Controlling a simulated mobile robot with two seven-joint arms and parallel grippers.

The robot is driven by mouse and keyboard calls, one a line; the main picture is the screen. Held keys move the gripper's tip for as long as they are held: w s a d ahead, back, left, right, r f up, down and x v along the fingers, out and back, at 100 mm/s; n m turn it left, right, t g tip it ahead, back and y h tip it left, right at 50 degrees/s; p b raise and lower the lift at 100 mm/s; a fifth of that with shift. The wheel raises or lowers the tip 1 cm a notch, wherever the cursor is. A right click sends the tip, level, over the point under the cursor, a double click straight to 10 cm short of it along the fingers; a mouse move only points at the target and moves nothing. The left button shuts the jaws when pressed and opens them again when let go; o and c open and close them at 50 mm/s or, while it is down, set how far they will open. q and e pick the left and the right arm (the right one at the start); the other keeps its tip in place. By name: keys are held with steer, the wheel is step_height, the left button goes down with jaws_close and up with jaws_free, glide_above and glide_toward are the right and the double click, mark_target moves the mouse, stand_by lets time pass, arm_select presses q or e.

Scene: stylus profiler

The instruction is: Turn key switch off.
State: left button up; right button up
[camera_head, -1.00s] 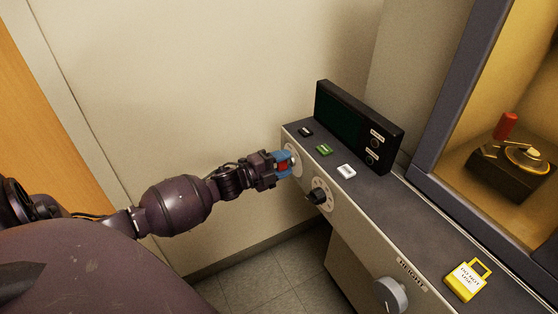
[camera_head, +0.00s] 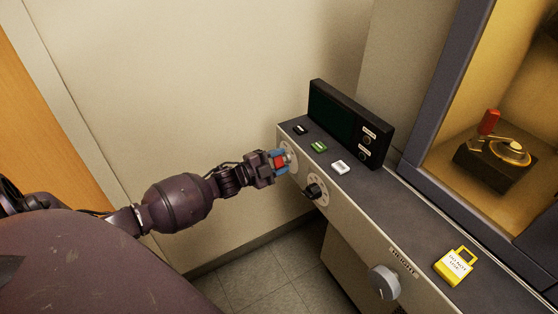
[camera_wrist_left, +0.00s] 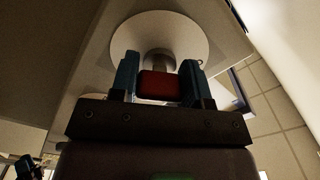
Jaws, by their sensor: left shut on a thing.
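The key switch is on the left end of the console's front face, with a pale round plate (camera_head: 292,154). Its red key head (camera_head: 279,162) is between the blue fingertips of my left gripper (camera_head: 278,161), which is shut on it. In the left wrist view the red key (camera_wrist_left: 159,87) lies crosswise between the two blue fingers of the left gripper (camera_wrist_left: 159,82). A short metal stem (camera_wrist_left: 159,62) runs from the key into the round plate (camera_wrist_left: 160,30). The fingers hide the key's sides.
Right of the switch, the console (camera_head: 375,217) carries a black knob (camera_head: 314,191) and a grey height knob (camera_head: 384,282). On top are black, green (camera_head: 319,147) and white (camera_head: 340,167) buttons, a dark display (camera_head: 345,122) and a yellow padlock (camera_head: 456,267). Floor shows below.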

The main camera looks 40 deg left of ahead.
arm_select(q)
steer(key=o, duration=0.9)
steer(key=p+v, duration=0.1)
steer(key=v, duration=1)
steer(key=shift+f, duration=0.1)
